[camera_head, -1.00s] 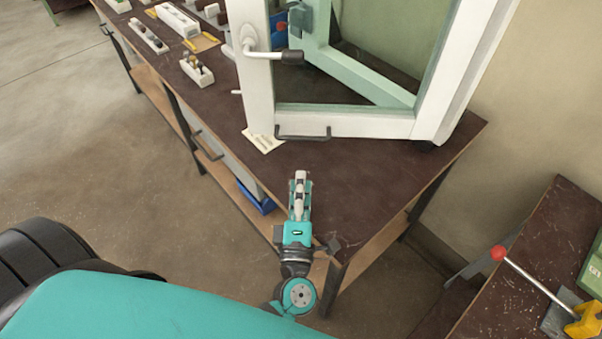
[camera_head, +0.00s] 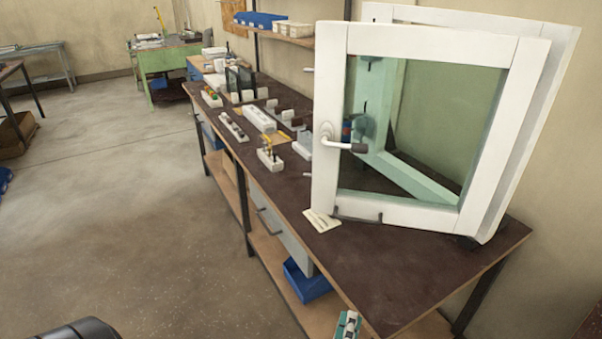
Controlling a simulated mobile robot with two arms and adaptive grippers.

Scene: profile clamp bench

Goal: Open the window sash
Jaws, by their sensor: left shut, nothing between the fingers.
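The white window sash (camera_head: 331,95) stands at the right end of the bench, with glass in it. It stands ajar, at an angle to the white outer frame (camera_head: 535,135) behind it. My right gripper is out of view.
Small fixtures (camera_head: 270,158) stand farther left. A blue bin (camera_head: 305,281) sits on the lower shelf. The floor at left is open.

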